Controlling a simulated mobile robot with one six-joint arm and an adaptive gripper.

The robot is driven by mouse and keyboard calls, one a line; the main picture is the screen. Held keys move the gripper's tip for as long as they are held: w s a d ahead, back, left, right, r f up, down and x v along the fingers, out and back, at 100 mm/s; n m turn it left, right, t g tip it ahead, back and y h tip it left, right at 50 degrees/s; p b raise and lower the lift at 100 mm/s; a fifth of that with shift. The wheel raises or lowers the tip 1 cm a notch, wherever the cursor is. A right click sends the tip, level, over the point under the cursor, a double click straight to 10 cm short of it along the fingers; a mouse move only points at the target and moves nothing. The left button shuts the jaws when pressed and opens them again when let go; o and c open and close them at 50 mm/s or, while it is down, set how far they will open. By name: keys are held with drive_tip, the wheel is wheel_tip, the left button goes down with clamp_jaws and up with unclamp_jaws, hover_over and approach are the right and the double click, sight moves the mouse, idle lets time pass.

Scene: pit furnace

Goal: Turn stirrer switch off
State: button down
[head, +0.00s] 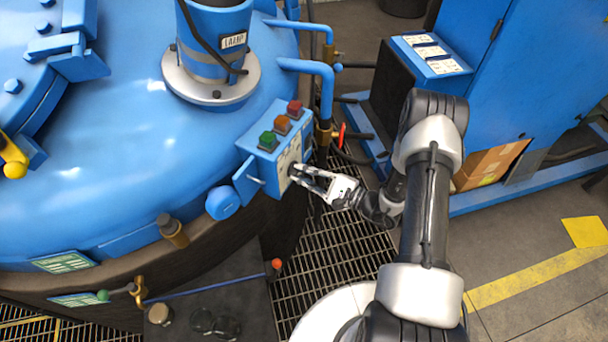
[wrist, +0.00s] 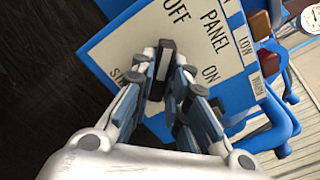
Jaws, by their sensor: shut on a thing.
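The stirrer switch (wrist: 164,52) shows in the wrist view as a small dark knob on a pale panel plate (wrist: 118,42). The plate reads OFF, PANEL and ON, with OFF above the knob and ON to its right. My gripper (wrist: 166,76) is shut on the knob, with one finger on each side. The fingers hide much of the knob, so I cannot tell its exact setting. In the head view my gripper (head: 297,174) reaches from the right to the front face of the blue control box (head: 252,163). The knob is hidden there.
Green (head: 268,140), orange (head: 282,125) and red (head: 294,108) buttons sit on top of the box. Blue pipes (head: 327,90) and a red valve handle (head: 341,135) stand just right of it. The blue furnace lid (head: 120,150) fills the left. Grating (head: 325,250) lies below.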

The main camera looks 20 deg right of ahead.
drive_tip(key=shift+n, duration=0.3)
drive_tip(key=c, duration=1.6)
unclamp_jaws()
drive_tip(key=shift+o, duration=0.2)
drive_tip(key=v, duration=1.2)
